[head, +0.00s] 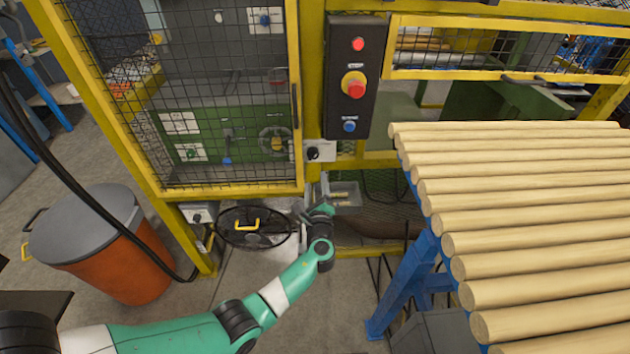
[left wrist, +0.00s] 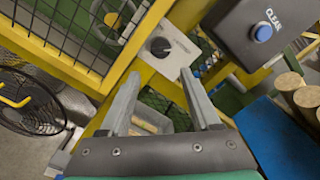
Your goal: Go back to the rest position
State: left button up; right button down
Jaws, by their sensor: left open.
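My left arm comes in from the lower left in the head view, green and white with dark joints. Its left gripper (head: 322,192) is in front of the yellow machine frame, below a small grey switch box with a black knob (head: 318,152). In the left wrist view the two grey fingers of the left gripper (left wrist: 160,88) stand apart with nothing held between them. The knob (left wrist: 160,46) on its pale plate lies just beyond the fingertips there. My right gripper is in neither view.
A control panel (head: 352,75) with a red light, red stop button and blue button hangs above right. Pale wooden rods (head: 520,190) lie on a blue stand (head: 402,285) at right. A mesh door (head: 230,90) and an orange bin (head: 115,265) are at left.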

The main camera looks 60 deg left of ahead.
pick_arm(q)
jog(key=shift+a, duration=0.15)
jog(key=shift+w, duration=0.1)
jog(key=w+d+r+n+t+h+p, duration=0.1)
jog(key=w+d+r+n+t, duration=0.3)
jog(key=r, duration=0.7)
jog(key=w+d+r+n+t+h+p, duration=0.1)
jog(key=d+r+n, duration=0.1)
jog(key=d+r, duration=0.7)
jog(key=w+d+r+n+t+p, duration=0.2)
jog(key=w+d+r+t, duration=0.1)
jog(key=r, duration=1)
jog(key=s+d+r+n+t+h, duration=0.2)
jog(key=s+d+r+t+h, duration=0.4)
jog(key=s+d+r+h, duration=0.4)
jog(key=s+d+r+n+t+h, duration=0.3)
jog(key=s+d+r+t+h, duration=0.4)
jog(key=r, duration=0.5)
notch_tip(320, 180, up, 38)
jog(key=g+p, duration=0.1)
jog(key=p, duration=3.7)
jog(key=shift+w+d+r+y, duration=0.2)
jog(key=shift+w+d+y, duration=0.15)
jog(key=shift+d, duration=0.1)
